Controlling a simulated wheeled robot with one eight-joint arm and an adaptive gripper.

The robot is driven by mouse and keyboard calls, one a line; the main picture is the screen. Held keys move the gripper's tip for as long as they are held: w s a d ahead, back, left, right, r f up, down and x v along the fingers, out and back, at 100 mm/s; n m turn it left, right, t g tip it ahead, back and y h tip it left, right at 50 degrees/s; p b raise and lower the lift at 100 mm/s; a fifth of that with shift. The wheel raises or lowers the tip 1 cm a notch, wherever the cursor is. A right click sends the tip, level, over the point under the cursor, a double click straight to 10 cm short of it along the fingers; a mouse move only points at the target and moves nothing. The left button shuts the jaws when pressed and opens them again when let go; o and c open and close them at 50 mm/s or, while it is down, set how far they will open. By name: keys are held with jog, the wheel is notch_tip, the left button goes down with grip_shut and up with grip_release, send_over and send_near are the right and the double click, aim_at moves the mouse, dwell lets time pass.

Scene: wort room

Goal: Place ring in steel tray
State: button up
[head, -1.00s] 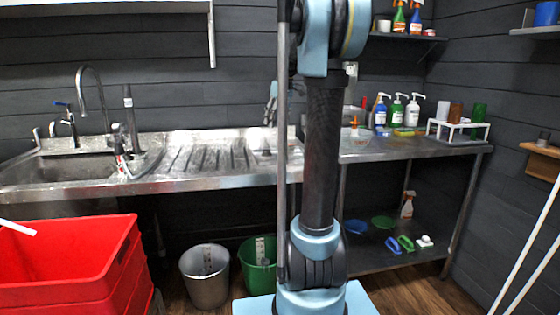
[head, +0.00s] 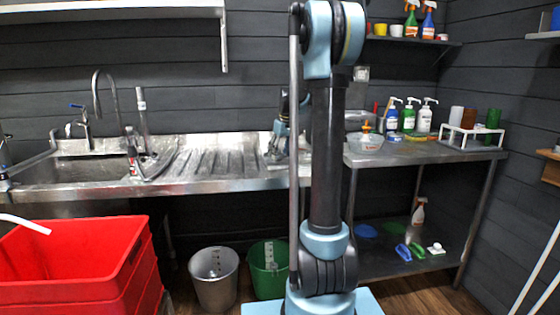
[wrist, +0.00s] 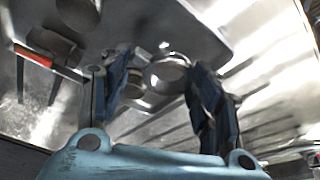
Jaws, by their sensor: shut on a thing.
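In the wrist view, my gripper (wrist: 160,92) has its two blue-grey fingers on either side of a shiny metal ring (wrist: 168,76). It is shut on the ring, whose far rim shows between the fingertips. Behind it is a flat grey metal surface with a raised edge (wrist: 222,32), perhaps the steel tray; I cannot tell for sure. In the head view, my gripper (head: 275,150) is low over the right end of the ridged steel drainboard, partly hidden by my arm. The ring cannot be made out there.
A sink (head: 85,168) with taps lies left of the drainboard (head: 210,163). Pump bottles (head: 408,115) and a white rack (head: 470,133) stand on the right bench. Red crates (head: 75,260) and two bins (head: 214,278) stand below. Dark round things (wrist: 78,14) show in the wrist view.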

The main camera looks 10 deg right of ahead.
aim_at(279, 164)
jog(key=shift+f, duration=1.5)
jog(key=o, duration=1.2)
jog(key=v, duration=1.2)
jog(key=shift+s, duration=0.1)
jog(key=s+f+m, duration=0.1)
jog(key=s+f, duration=0.6)
jog(key=s, duration=0.6)
jog(key=s+f+m, duration=0.2)
jog(key=s+f, duration=0.6)
jog(key=s, duration=0.6)
jog(key=s+a+f+m+h, duration=0.1)
jog(key=s+f+m, duration=0.1)
jog(key=s+f, duration=0.6)
jog(key=shift+s+a+g, duration=0.1)
jog(key=shift+s+g, duration=0.2)
jog(key=shift+s, duration=2.55)
